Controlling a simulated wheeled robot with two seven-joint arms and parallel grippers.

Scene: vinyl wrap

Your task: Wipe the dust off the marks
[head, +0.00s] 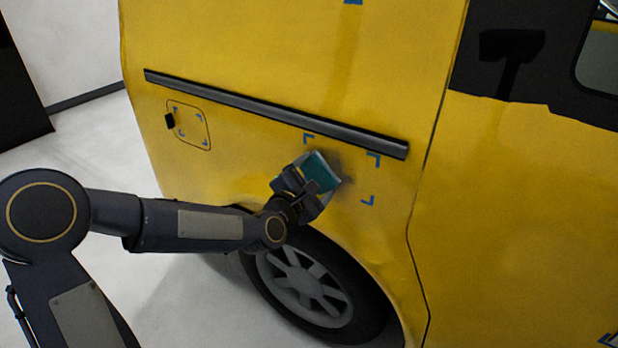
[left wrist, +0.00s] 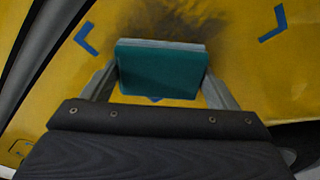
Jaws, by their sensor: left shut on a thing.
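My left gripper (head: 314,182) is shut on a teal block-like pad (head: 324,172) and holds it at the yellow van panel, above the wheel. The pad also shows in the left wrist view (left wrist: 160,72), between the two fingers, with a paler layer along its far edge. A dark dust smudge (left wrist: 190,22) spreads on the panel just beyond the pad; whether the pad touches the panel I cannot tell. Blue corner marks frame this area: top left (head: 309,138), top right (head: 374,158) and bottom right (head: 368,200). My right gripper is not in view.
A black rail (head: 280,112) runs along the panel just above the marked area. The wheel (head: 305,285) is below. A fuel flap (head: 188,124) with its own blue marks is to the left. Pale floor (head: 90,140) is open at left.

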